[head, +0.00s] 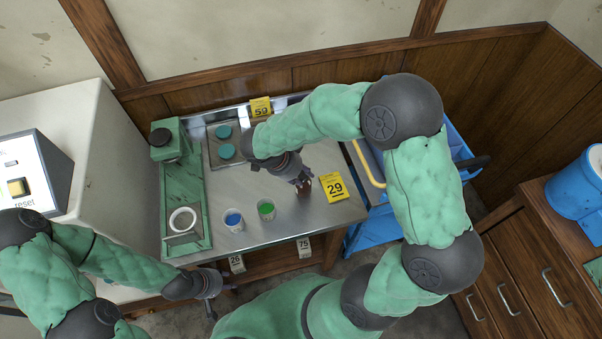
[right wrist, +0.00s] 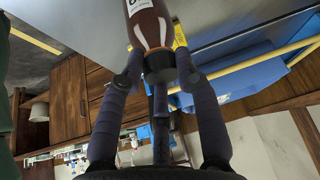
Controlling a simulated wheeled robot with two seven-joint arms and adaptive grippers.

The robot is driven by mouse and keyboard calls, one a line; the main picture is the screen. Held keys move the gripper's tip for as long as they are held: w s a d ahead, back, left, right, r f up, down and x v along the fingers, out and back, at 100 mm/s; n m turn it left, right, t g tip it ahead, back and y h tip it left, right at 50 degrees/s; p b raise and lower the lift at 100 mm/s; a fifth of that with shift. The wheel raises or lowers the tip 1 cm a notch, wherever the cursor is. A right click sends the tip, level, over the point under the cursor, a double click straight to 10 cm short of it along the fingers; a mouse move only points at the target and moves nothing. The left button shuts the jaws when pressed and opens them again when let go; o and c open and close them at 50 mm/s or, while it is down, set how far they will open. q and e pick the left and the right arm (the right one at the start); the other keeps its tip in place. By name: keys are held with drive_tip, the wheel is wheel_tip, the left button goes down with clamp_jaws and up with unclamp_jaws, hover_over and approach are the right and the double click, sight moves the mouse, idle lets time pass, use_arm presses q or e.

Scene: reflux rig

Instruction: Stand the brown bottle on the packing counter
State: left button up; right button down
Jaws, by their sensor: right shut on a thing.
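The brown bottle (right wrist: 150,25) has a white label and a dark cap, and fills the top middle of the right wrist view. My right gripper (right wrist: 158,72) is shut on it at the cap and neck end. In the head view my right gripper (head: 302,180) is over the right part of the steel-topped counter (head: 290,235), with only a small brown bit of the bottle (head: 305,188) showing. The bottle's base is out of view, so I cannot tell whether it touches the counter. My left gripper (head: 220,299) is empty, low before the counter's front edge, its fingers apart.
A blue cup (head: 233,220) and a green cup (head: 266,209) stand near the counter's front. A green stand (head: 183,190) is at the left, teal discs (head: 226,150) lie behind. A yellow 29 tag (head: 334,187) is right of the gripper. A blue bin (head: 365,232) adjoins the counter's right side.

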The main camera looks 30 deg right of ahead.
drive_tip(key=c, duration=0.9)
unclamp_jaws()
drive_tip(key=shift+r, duration=0.1)
drive_tip(key=shift+a+r+p, duration=0.15)
drive_tip(key=shift+r+p, duration=0.1)
drive_tip(key=shift+p, duration=0.05)
drive_tip(key=p+v, duration=0.2)
drive_tip(key=v, duration=0.9)
drive_tip(key=shift+r, duration=0.2)
